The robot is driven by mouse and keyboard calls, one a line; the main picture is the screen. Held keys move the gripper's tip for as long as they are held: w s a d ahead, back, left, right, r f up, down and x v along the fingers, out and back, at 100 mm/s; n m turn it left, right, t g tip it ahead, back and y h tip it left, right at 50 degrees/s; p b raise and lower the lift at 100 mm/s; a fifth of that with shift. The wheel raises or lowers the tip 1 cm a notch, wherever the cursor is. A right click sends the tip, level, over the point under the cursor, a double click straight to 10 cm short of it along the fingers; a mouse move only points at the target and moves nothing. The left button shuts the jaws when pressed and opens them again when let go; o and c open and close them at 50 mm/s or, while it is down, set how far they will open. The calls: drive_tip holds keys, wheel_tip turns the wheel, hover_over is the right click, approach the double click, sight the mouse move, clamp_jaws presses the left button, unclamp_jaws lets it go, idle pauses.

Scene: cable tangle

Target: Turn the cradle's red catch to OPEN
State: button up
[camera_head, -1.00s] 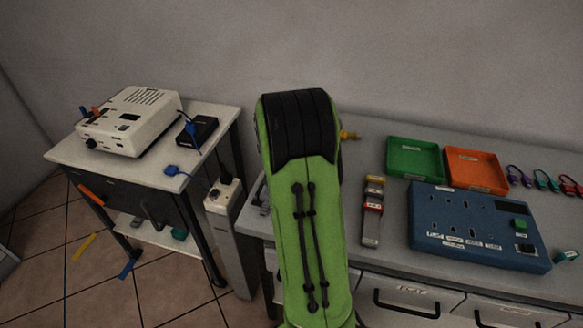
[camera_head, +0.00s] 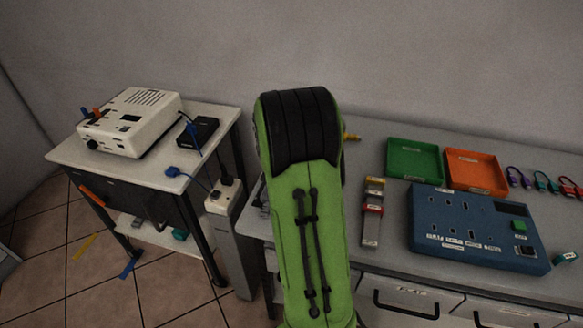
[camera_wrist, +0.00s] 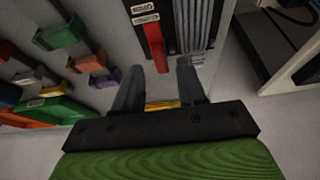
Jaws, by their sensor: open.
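In the wrist view the red catch (camera_wrist: 157,45) is a narrow red bar on a dark plate of the cradle (camera_wrist: 190,30). White labels reading OPEN (camera_wrist: 144,8) and CLOSED (camera_wrist: 145,19) sit to the left of the bar. I cannot tell surely which label it is set to. My gripper (camera_wrist: 160,66) is open, with a finger on each side of the bar's lower end in the picture. Whether either finger touches it I cannot tell. In the head view my green arm hides the catch and my gripper.
Left of the cradle in the wrist view are coloured cable clips, such as a green one (camera_wrist: 60,33), and trays. The head view shows a green tray (camera_head: 414,160), an orange tray (camera_head: 476,171), a blue panel (camera_head: 475,230) and a power strip (camera_head: 222,195) by the left table.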

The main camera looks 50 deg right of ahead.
drive_tip(key=p+v, duration=0.3)
drive_tip(key=v, duration=1)
drive_tip(key=shift+r, duration=0.2)
drive_tip(key=shift+a, duration=0.1)
drive_tip(key=s+a+r+n+t+y+p, duration=0.1)
drive_tip(key=s+a+r+n+t+p, duration=0.2)
drive_tip(key=a+r, duration=0.7)
drive_tip(key=s+a+r+n+y+p, duration=0.1)
drive_tip(key=s+a+n+y+p, duration=0.2)
drive_tip(key=s+a+n, duration=0.6)
drive_tip(key=s+a+p, duration=0.2)
drive_tip(key=s+a, duration=0.2)
drive_tip(key=a, duration=0.2)
drive_tip(key=shift+a+n+t, duration=0.25)
drive_tip(key=shift+n+t, duration=0.05)
drive_tip(key=shift+r, duration=0.15)
